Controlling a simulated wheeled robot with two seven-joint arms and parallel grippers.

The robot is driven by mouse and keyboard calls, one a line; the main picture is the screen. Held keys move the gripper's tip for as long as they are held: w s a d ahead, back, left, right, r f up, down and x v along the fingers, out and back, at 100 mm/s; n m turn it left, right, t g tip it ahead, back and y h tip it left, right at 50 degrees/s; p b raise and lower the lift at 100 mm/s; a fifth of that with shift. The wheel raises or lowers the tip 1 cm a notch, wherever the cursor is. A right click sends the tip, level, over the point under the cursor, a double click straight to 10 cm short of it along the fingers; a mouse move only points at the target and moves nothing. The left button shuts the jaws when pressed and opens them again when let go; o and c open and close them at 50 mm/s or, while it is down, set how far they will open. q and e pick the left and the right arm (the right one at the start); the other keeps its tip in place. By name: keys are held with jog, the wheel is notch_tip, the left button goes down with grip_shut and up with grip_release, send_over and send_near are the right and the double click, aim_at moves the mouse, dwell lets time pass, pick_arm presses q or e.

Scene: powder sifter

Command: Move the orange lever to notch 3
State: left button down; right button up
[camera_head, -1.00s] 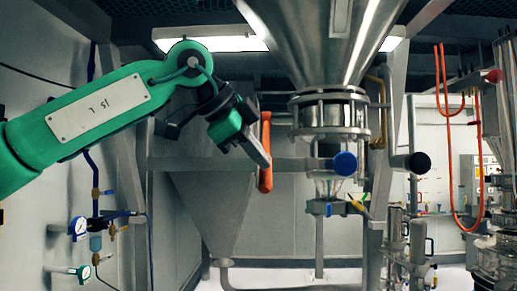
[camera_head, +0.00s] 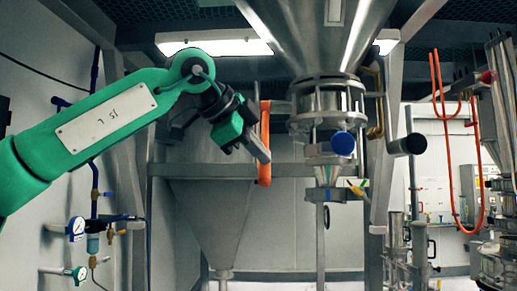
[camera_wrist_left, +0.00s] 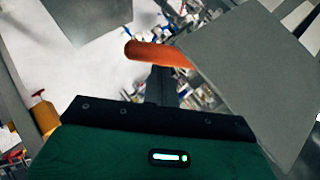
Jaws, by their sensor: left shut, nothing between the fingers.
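The orange lever (camera_head: 265,145) hangs nearly upright beside the hopper, left of the steel outlet, in the head view. In the left wrist view it is an orange bar with a rounded end (camera_wrist_left: 150,52). My left gripper (camera_head: 261,151) comes in from the left, shut and empty, with its fingertips at the lever's left side. The dark fingers (camera_wrist_left: 162,84) point at the bar in the wrist view and overlap it in the picture. I cannot tell whether they touch. I make out no notch marks. My right gripper is not in view.
A steel hopper (camera_head: 310,35) with a flanged outlet (camera_head: 328,105) stands right of the lever. A blue round knob (camera_head: 343,143) and a dark tube end (camera_head: 408,145) are further right. A grey horizontal beam (camera_head: 205,170) runs behind the gripper. Gauges (camera_head: 76,226) line the left wall.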

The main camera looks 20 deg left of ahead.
pick_arm(q)
jog(key=f+b, duration=0.1)
jog(key=w+f+b, duration=0.1)
jog(key=shift+w+a+f+t+b, duration=0.1)
jog(key=shift+w+a+t+b, duration=0.05)
jog(key=shift+t+b, duration=0.15)
jog(key=shift+w, duration=0.15)
jog(key=shift+a+r, duration=0.15)
jog(key=shift+r, duration=0.05)
